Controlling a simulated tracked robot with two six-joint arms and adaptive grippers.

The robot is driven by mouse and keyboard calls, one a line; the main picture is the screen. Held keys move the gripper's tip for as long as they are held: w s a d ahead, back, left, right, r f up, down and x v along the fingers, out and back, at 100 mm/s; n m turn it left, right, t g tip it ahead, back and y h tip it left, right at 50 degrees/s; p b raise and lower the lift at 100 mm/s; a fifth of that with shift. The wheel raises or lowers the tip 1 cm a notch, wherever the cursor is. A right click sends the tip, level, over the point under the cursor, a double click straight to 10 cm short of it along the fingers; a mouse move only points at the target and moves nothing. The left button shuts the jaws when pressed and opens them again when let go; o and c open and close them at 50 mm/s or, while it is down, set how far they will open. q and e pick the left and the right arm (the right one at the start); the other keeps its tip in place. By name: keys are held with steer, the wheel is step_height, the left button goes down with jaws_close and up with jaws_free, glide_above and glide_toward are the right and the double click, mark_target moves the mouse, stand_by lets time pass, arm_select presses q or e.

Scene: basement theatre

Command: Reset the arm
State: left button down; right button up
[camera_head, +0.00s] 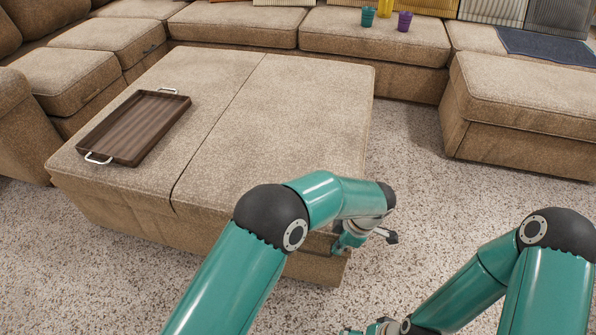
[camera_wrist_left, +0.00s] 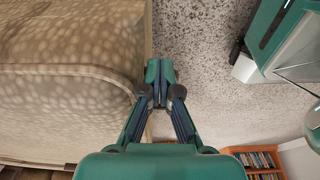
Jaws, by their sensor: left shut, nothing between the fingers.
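My left arm reaches from the bottom of the head view over the near right corner of the beige ottoman (camera_head: 305,125). Its left gripper (camera_head: 343,243) hangs down by the ottoman's near right edge, partly hidden behind my wrist. In the left wrist view the left gripper (camera_wrist_left: 160,78) has its fingertips together and holds nothing. The ottoman's side (camera_wrist_left: 65,110) lies close to the left of the fingers there. My right arm bends at the lower right, and only a bit of its right gripper (camera_head: 376,328) shows at the bottom edge, so its fingers cannot be judged.
A brown tray (camera_head: 133,127) with metal handles lies on the ottoman's left part. A beige sofa (camera_head: 235,25) runs along the back, with a teal cup (camera_head: 368,16) and a purple cup (camera_head: 404,21). Speckled carpet (camera_head: 420,190) is clear right of the ottoman. A bookshelf (camera_wrist_left: 255,158) shows too.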

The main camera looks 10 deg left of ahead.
arm_select(q)
steer(key=v, duration=0.7)
steer(key=w+a+f+n+g+p, duration=0.1)
steer(key=a+f+n+g, duration=0.15)
steer(key=a, duration=0.85)
steer(key=s+a+f+g+h, duration=0.1)
steer(key=s+a+f+g, duration=0.1)
steer(key=s+a+f, duration=0.55)
steer(key=s+f+m+t+h+p, duration=0.1)
steer(key=s+f+m+t+h, duration=0.15)
steer(key=s+m, duration=0.45)
steer(key=s+f+m+t+h, duration=0.1)
steer(key=s+f+m+h, duration=0.25)
steer(key=s+m, duration=0.45)
step_height(320, 180, up, 38)
steer(key=w+m+t+p, duration=0.1)
steer(key=m+p, duration=0.1)
steer(key=p, duration=3.6)
steer(key=shift+w+r, duration=0.15)
